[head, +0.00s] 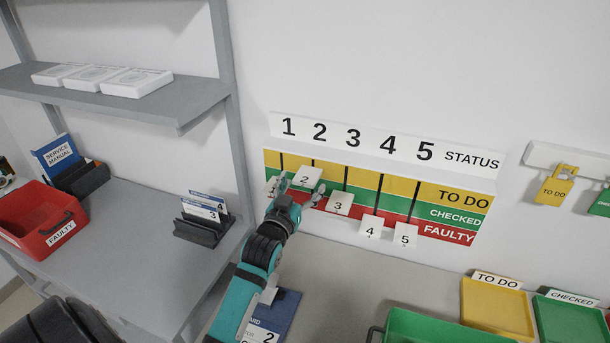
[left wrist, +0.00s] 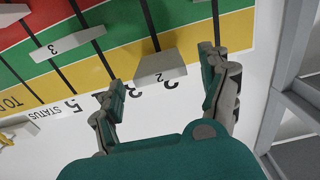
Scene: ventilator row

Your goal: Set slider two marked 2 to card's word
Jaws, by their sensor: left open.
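Slider two (head: 306,178), a white block marked 2, sits in the yellow TO DO band of the status board (head: 462,197), near where green begins in the head view. In the left wrist view the slider (left wrist: 160,66) stands out against yellow. My left gripper (head: 300,189) is open, its fingers on either side of slider two; in the left wrist view the gripper (left wrist: 162,73) shows a gap to the block on both sides. A blue card (head: 284,308) with a 2 lies on the counter, partly hidden by my left arm; its word is not readable. My right gripper is out of view.
Slider one (head: 270,187) is close by, partly hidden by my gripper. Sliders three (head: 339,203), four (head: 370,228) and five (head: 405,235) sit lower to the right. A card holder (head: 200,232), red FAULTY bin (head: 32,228) and yellow tray (head: 497,306) stand around.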

